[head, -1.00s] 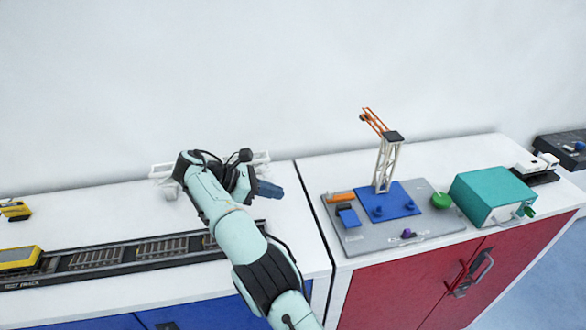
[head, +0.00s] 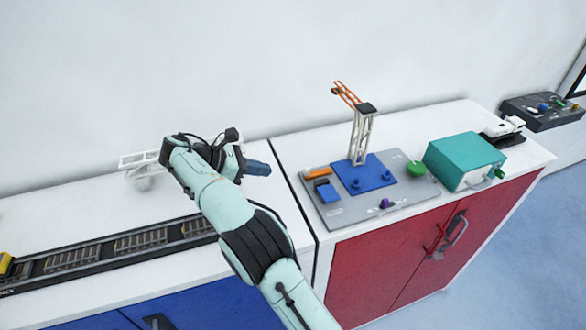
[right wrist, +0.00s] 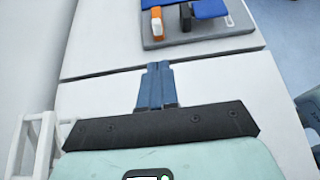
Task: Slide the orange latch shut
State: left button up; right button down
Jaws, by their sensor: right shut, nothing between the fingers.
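The orange latch (head: 317,173) lies along the left rear edge of a grey board (head: 345,215) on the red cabinet's top. In the right wrist view, an orange and white piece (right wrist: 156,22) on the board's near part appears to be the same latch. My right gripper (head: 268,169) is shut and empty, its blue fingers above the white top left of the gap between cabinets. In the right wrist view the shut fingertips (right wrist: 158,66) point toward the board, short of it and apart from the latch. My left gripper is out of view.
The board also carries a blue plate (head: 375,178) with a crane tower (head: 361,135), a blue block (head: 328,193), a purple knob (head: 386,204) and a green knob (head: 415,168). A teal box (head: 463,160) stands right. A white frame (head: 137,160) stands behind my arm.

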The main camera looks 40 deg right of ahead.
aim_at(304, 171)
jog(key=x, duration=0.6)
jog(key=shift+w+f, duration=0.1)
jog(key=d, duration=0.1)
jog(key=s+d+b, duration=0.1)
jog(key=d, duration=0.1)
jog(key=shift+s+d, duration=0.2)
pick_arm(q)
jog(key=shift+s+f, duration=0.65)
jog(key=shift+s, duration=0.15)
pick_arm(e)
jog(key=shift+w+d, duration=0.1)
